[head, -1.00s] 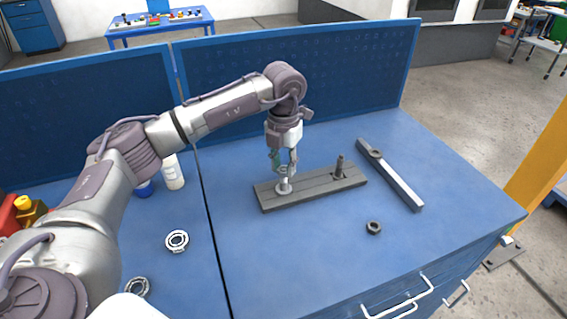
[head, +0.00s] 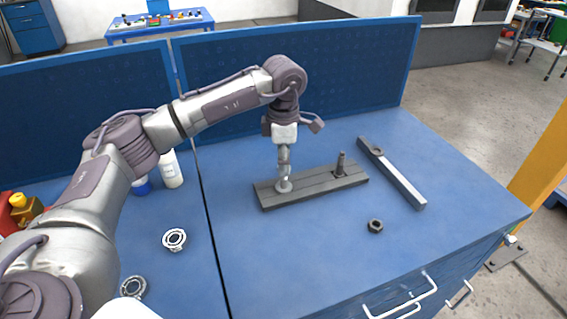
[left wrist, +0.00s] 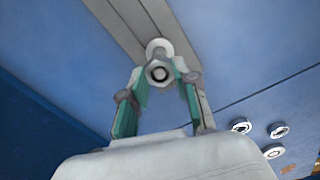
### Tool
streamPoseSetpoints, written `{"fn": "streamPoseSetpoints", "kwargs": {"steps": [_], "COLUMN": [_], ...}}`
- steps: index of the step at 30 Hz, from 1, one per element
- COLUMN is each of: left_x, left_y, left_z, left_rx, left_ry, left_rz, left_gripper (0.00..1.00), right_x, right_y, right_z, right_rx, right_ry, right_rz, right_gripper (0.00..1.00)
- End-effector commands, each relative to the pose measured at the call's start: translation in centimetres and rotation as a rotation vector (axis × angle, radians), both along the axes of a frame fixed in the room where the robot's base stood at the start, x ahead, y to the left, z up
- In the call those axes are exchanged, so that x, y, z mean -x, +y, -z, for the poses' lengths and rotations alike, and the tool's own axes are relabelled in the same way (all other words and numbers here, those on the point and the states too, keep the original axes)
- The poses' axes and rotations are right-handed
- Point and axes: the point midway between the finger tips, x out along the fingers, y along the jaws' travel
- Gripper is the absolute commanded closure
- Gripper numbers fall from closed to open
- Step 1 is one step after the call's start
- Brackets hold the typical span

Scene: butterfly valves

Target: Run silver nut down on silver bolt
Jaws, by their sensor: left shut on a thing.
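My left gripper (head: 284,172) points straight down over the left end of a dark grey base bar (head: 312,190). The left wrist view shows its two teal-padded fingers (left wrist: 163,80) closed on the silver nut (left wrist: 160,73). The silver bolt (head: 284,186) stands upright in the base bar, its round foot showing under the fingertips. The bolt's end shows in the nut's hole in the wrist view. How far down the nut sits is hard to tell. A dark bolt (head: 341,163) stands at the bar's right end. My right gripper is out of view.
A dark nut (head: 375,226) lies loose on the blue table (head: 330,260). A long grey bar (head: 390,172) lies to the right. Bearing rings (head: 175,240) and a white bottle (head: 172,170) are at the left. A blue panel (head: 310,80) stands behind.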

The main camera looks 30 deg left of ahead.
Motion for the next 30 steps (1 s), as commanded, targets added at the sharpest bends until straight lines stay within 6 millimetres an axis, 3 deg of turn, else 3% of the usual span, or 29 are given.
{"fn": "streamPoseSetpoints", "kwargs": {"steps": [1,6,17,20,30], "left_x": [0.0,0.0,0.0,-0.1,-0.1], "left_y": [0.0,0.0,0.0,-0.1,-0.1], "left_z": [0.0,0.0,-0.5,-1.7,-8.8], "left_rx": [0.001,0.001,0.000,0.001,0.001], "left_ry": [0.000,0.000,-0.001,-0.004,-0.004], "left_rz": [0.032,0.024,0.022,0.022,0.023], "left_gripper": [0.66,0.40,0.40,0.40,0.40], "right_x": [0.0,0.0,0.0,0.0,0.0], "right_y": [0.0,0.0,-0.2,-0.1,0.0], "right_z": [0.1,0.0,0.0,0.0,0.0], "right_rx": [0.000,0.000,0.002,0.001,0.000], "right_ry": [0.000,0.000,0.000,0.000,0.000], "right_rz": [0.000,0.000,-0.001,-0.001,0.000], "right_gripper": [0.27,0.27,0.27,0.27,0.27]}}
